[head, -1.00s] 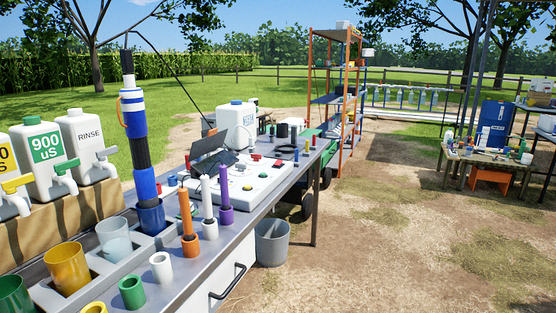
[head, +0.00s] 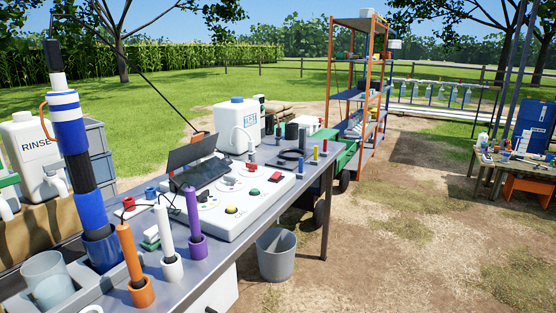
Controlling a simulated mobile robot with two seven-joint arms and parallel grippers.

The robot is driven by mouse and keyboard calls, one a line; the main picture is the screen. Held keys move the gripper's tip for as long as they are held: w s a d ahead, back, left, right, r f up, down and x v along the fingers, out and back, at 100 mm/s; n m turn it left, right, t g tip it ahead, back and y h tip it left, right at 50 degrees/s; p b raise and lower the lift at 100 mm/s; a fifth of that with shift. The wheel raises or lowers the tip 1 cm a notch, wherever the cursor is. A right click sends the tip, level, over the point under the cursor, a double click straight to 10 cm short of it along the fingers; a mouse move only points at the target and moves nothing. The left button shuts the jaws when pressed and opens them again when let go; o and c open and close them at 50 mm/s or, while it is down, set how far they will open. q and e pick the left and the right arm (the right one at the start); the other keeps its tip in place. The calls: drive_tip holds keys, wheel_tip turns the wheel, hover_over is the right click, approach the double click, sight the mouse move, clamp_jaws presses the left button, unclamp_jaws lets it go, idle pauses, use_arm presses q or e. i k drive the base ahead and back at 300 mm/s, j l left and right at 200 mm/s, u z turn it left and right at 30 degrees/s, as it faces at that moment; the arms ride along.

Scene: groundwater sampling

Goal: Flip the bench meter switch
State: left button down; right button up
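The bench meter (head: 240,222) is a white, flat, sloped box on the grey metal bench (head: 205,268), with a dark tilted screen (head: 205,172) at its back left. Neither of my grippers is in view.
A tall blue-and-white striped probe (head: 72,130) stands at the left near a RINSE jug (head: 33,150) and a clear cup (head: 47,277). A white jug (head: 237,122) stands behind the meter. A grey bucket (head: 276,254) sits beside the bench.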

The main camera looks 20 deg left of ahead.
sight(276, 175)
drive_tip(key=i+l+u, duration=0.1)
drive_tip(key=i, duration=0.35)
drive_tip(key=i+l+u, duration=0.1)
drive_tip(key=i+l, duration=0.2)
drive_tip(key=i, duration=0.2)
drive_tip(key=i+l+u, duration=0.1)
drive_tip(key=i+l, duration=0.15)
drive_tip(key=i, duration=0.2)
drive_tip(key=i+l+u, duration=0.1)
drive_tip(key=i+l, duration=0.15)
drive_tip(key=i, duration=0.2)
